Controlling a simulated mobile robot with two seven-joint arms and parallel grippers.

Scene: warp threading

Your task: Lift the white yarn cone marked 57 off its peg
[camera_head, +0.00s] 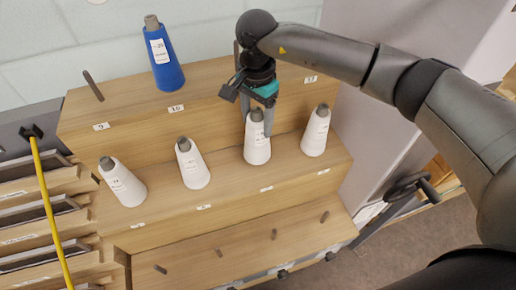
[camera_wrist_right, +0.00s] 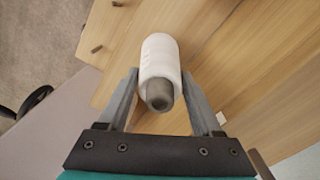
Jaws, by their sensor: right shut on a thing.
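My right gripper (camera_head: 258,118) has its fingers on either side of a white yarn cone (camera_head: 257,150), third from the left on the middle step, and is shut on it near its grey tip. In the right wrist view the same cone (camera_wrist_right: 160,52) is between the fingers, its grey tip towards the palm. Its label is too small or hidden to read, so I cannot confirm the mark 57. The cone looks upright at the step; its peg is hidden, and I cannot tell whether it is raised. My left gripper is not in view.
Other white cones stand at the right (camera_head: 315,132) and at the left (camera_head: 193,165) (camera_head: 123,184). A blue cone (camera_head: 165,62) stands on the top step. Bare pegs stick out of the lowest step (camera_head: 274,234). A yellow cable (camera_head: 48,200) hangs at the left.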

